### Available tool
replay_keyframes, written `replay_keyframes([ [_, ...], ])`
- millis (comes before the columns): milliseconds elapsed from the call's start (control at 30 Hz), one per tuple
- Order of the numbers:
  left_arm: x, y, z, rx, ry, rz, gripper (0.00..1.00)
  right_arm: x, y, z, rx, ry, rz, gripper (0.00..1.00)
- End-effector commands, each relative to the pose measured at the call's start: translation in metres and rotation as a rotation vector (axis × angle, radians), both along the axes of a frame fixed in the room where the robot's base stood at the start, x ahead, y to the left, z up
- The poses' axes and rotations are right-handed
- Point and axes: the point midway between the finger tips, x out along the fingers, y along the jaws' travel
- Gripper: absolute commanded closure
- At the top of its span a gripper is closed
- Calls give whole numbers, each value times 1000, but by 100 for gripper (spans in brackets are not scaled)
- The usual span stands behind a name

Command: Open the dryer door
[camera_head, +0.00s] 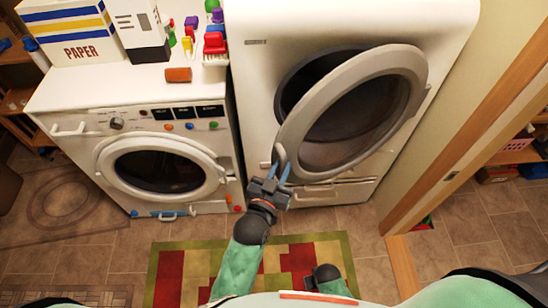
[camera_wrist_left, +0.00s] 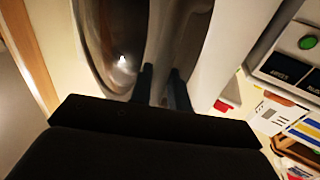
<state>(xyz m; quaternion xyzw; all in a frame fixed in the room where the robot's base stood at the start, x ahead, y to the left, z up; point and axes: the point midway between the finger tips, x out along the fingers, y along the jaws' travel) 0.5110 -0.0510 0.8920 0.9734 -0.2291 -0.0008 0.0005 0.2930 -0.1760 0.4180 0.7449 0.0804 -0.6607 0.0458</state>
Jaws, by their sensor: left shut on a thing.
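The dryer (camera_head: 250,75) is the white machine on the right. Its round door (camera_head: 292,118), a grey ring with dark glass, stands partly open. The door's left edge is swung out toward me, and the dark drum opening (camera_head: 292,85) shows behind it. My left gripper (camera_head: 280,172) is shut on the lower left part of the door's rim. In the left wrist view the two dark fingers (camera_wrist_left: 160,88) sit at the door's rim, beside the glass (camera_wrist_left: 112,40).
A white washer (camera_head: 75,92) with its round door shut stands to the left. A paper box (camera_head: 75,35), bottles and a red brush (camera_head: 214,45) are on top. A wooden door frame (camera_head: 460,135) is at the right. A patterned rug (camera_head: 190,262) lies in front.

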Motion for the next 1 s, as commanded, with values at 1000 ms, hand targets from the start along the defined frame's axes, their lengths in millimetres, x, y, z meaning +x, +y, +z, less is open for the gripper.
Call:
replay_keyframes([
  [1000, -13, 0, 1, -2, -4, 1, 60, 4, -2, -3, -3, -2, 2, 100],
])
